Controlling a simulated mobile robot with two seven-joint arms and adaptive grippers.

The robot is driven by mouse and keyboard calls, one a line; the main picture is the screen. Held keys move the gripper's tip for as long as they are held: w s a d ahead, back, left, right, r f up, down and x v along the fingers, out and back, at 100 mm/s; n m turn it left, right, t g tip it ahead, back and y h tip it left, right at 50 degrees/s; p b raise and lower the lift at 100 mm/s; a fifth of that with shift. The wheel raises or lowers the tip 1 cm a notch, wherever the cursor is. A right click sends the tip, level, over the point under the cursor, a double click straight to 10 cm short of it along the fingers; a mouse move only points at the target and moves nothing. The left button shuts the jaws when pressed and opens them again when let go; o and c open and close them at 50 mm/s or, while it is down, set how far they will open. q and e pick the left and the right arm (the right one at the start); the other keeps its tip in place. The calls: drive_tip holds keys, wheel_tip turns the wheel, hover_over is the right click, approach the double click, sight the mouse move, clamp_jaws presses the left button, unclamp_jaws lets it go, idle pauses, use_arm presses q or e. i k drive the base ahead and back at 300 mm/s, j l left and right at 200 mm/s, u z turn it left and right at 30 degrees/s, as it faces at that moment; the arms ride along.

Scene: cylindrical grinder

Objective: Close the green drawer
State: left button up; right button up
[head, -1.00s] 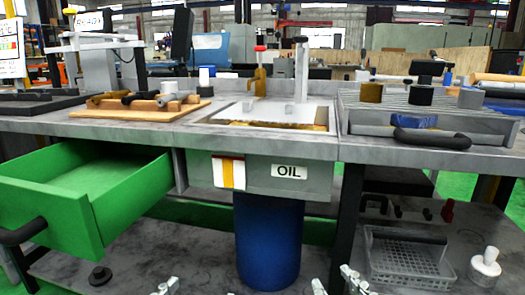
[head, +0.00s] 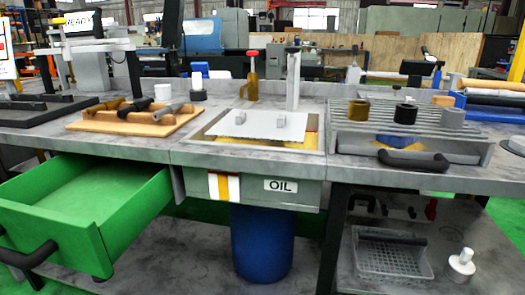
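The green drawer (head: 85,192) is pulled well out from under the workbench at the left of the head view. It looks empty inside. Its black bar handle (head: 28,254) is on the front panel at the lower left, and part of it runs to the picture's left edge. Neither of my grippers shows in the head view now.
The grey workbench (head: 120,143) spans the view, with a wooden tool board (head: 137,122) above the drawer. A blue barrel (head: 262,243) stands under the OIL box (head: 281,185), right of the drawer. A grey basket (head: 392,256) sits on the lower shelf.

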sight(80, 212)
drive_tip(key=u, duration=1.35)
drive_tip(key=i+j, duration=0.15)
drive_tip(key=i, duration=0.05)
